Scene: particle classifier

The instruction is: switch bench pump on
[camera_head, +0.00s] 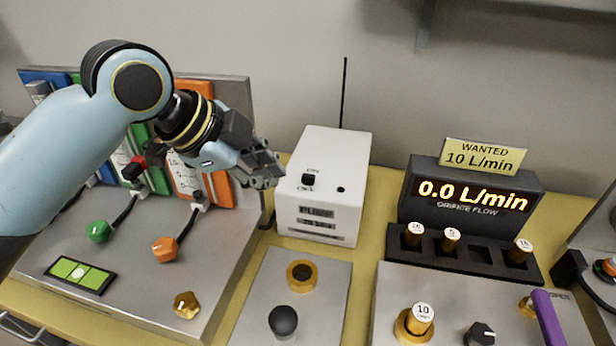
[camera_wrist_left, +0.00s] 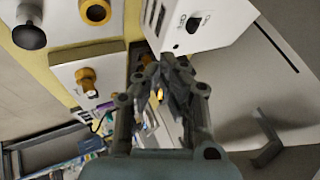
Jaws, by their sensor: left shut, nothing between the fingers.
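The bench pump is a white box (camera_head: 321,208) labelled PUMP, standing at the back middle of the bench. A black rocker switch (camera_head: 308,180) sits on its sloping upper face, with small lettering above and below it; I cannot tell which way it is tipped. The pump (camera_wrist_left: 212,22) and its switch (camera_wrist_left: 193,24) also show in the left wrist view. My left gripper (camera_head: 273,176) is shut and empty, just left of the pump's upper face and a little apart from the switch. In the left wrist view its fingers (camera_wrist_left: 172,72) point toward the pump. My right gripper is not in view.
An orange display (camera_head: 470,194) reads 0.0 L/min, under a sign (camera_head: 484,156) reading WANTED 10 L/min. A black rack (camera_head: 480,258) of capped orifices stands before it. A panel with coloured knobs (camera_head: 165,249) is at left. A thin black rod (camera_head: 343,95) rises behind the pump.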

